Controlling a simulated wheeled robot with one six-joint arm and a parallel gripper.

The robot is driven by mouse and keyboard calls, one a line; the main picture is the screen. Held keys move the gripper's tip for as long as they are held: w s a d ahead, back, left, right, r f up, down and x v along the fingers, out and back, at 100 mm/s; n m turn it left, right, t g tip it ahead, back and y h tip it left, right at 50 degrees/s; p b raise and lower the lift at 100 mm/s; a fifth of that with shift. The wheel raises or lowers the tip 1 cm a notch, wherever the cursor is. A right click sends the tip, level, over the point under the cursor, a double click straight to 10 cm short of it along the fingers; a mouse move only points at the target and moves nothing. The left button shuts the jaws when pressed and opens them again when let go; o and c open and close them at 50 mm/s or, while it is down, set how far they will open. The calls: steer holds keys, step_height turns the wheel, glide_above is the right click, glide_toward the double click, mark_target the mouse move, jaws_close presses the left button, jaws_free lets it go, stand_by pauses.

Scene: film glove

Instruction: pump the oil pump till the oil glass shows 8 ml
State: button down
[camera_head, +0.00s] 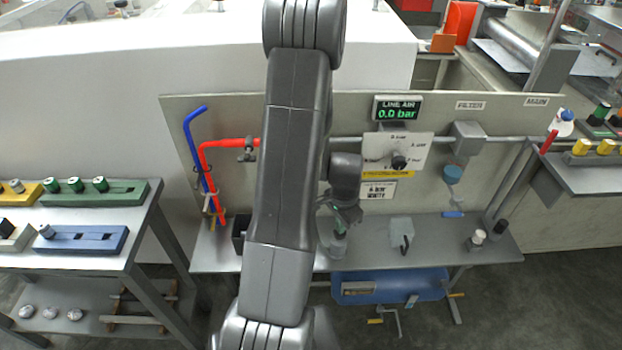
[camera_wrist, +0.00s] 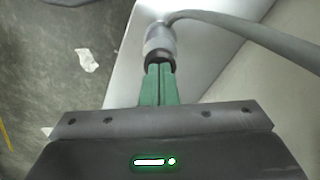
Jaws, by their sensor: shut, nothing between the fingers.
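My gripper (camera_head: 341,230) is shut and empty, pointing down over the bench. In the wrist view its green fingers (camera_wrist: 160,88) are together, with their tips at the dark open end of a grey cylindrical piece (camera_wrist: 160,42). A thick grey hose or spout runs from that piece to the right. In the head view a small grey bottle-like piece (camera_head: 338,246) stands right below my fingers; it looks like the oil pump, but I cannot be sure. Whether the fingertips touch it is unclear. I cannot make out an oil glass or any ml reading.
The "LINE AIR" display (camera_head: 398,108) reads 0.0 bar above a plate with a black knob (camera_head: 399,161). A grey block with a dark hook (camera_head: 402,234) and small bottles (camera_head: 477,239) stand on the bench right. My arm hides the bench's left-middle.

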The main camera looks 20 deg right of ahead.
stand_by(0.3)
steer(key=shift+r+p, duration=1.05)
steer(key=shift+r, duration=0.6)
steer(key=shift+f, duration=0.15)
steer(key=shift+f+b, duration=1.6)
steer(key=shift+f, duration=0.05)
steer(key=shift+r, duration=0.1)
steer(key=shift+r+p, duration=1.1)
steer(key=shift+r, duration=0.6)
